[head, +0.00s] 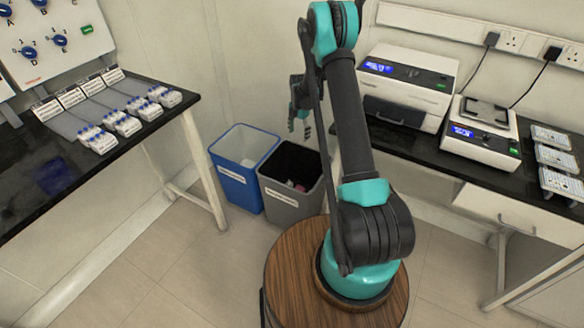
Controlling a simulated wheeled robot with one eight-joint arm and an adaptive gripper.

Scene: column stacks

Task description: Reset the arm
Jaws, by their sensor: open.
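My gripper (299,121) shows in the head view, left of my raised arm. It hangs above the back of the black bin, with its fingertips pointing down. Its fingers look apart, and I see nothing between them. My black and teal arm rises from the round wooden top of my base and bends at its top elbow. Part of the gripper's upper linkage is hidden behind the arm.
A blue bin (236,186) and a black bin (283,205) stand on the floor beyond my base. A left bench (40,185) holds several white column pieces (122,124). A right bench (440,160) holds a white machine (405,95) and a scale (480,150).

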